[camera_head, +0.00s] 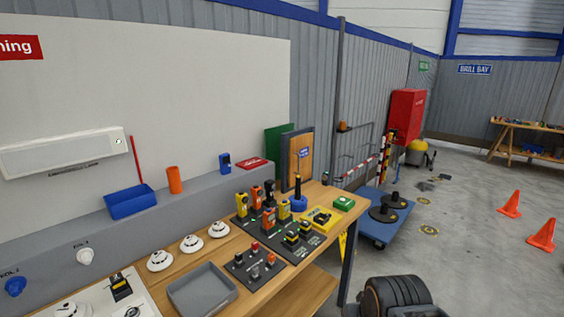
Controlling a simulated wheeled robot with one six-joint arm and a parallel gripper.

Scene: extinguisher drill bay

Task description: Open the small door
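A small door (293,171) with an orange-brown wooden panel stands upright in a dark frame at the far end of the workbench. A small blue sign is on its upper part. The panel looks closed in its frame, though at this size I cannot be certain. I cannot make out a handle. A blue round-based object with a dark upright stem (299,200) stands in front of the door and covers part of its lower area. My gripper is not in view. A dark rounded part at the bottom right appears to be part of my arm.
The workbench (203,262) holds a grey tray (203,291), white detectors, a dark board of radios (270,222), a yellow case (322,218) and a green box (344,203). A blue cart (376,228) stands right of the bench. Orange cones (541,236) stand on open floor at right.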

